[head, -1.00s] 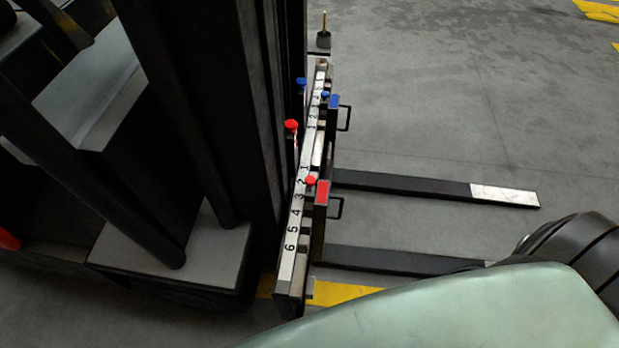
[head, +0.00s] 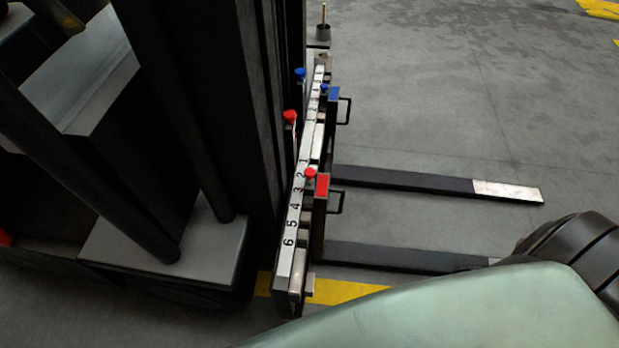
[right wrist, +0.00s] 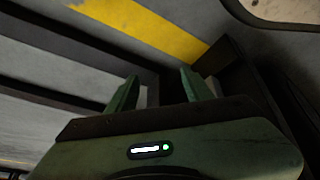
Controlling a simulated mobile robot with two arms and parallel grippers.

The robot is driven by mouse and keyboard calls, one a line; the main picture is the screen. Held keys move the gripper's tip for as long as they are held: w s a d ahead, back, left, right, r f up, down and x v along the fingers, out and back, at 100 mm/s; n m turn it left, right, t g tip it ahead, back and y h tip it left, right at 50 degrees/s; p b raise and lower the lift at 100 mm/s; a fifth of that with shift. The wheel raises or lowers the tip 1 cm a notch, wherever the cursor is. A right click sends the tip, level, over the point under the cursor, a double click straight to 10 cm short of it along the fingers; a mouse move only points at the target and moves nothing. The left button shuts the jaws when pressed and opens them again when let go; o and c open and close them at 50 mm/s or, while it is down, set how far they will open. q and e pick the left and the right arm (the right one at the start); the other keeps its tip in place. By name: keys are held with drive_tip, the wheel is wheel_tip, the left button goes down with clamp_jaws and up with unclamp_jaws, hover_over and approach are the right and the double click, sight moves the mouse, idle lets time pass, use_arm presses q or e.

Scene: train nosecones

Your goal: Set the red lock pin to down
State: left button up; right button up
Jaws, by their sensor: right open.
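A small red knob (head: 310,174), which looks like the red lock pin, sits on top of the numbered carriage bar (head: 291,222) near the 2 and 3 marks, beside the red block (head: 322,185) of the nearer fork. I cannot tell clearly whether it is raised or down. A second red knob (head: 290,117) stands behind the bar, by the mast. My right gripper (right wrist: 158,88) is open and empty in the right wrist view, with dark bars and floor beyond its fingers. No pin shows between them. My left gripper is out of view.
Two dark forks stick out to the right: the farther fork (head: 405,179) and the nearer fork (head: 400,257). Blue knobs (head: 300,74) mark the far end. A black handle (head: 336,203) juts from the nearer fork. Floor to the right is open. My pale green arm covers the lower right.

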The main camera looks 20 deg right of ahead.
drive_tip(key=w+d+r+t+b, duration=0.2)
drive_tip(key=w+t+b, duration=0.1)
drive_tip(key=w, duration=0.8)
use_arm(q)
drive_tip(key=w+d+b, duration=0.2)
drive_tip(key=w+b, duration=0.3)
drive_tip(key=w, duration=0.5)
use_arm(e)
drive_tip(key=t+y+b, duration=0.3)
drive_tip(key=t+y, duration=0.1)
drive_tip(key=t, duration=0.5)
approach(313, 175)
drive_tip(key=w+f, duration=0.1)
drive_tip(key=w, duration=0.3)
drive_tip(key=shift+n, duration=0.4)
drive_tip(key=x, duration=0.4)
drive_tip(key=a+b+x, duration=0.1)
drive_tip(key=x, duration=0.1)
drive_tip(key=shift+w+r, duration=0.15)
drive_tip(key=shift+r, duration=0.25)
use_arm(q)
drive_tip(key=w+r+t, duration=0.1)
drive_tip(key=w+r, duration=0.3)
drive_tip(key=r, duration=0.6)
use_arm(e)
drive_tip(key=shift+w+a, duration=0.15)
drive_tip(key=shift+w, duration=0.4)
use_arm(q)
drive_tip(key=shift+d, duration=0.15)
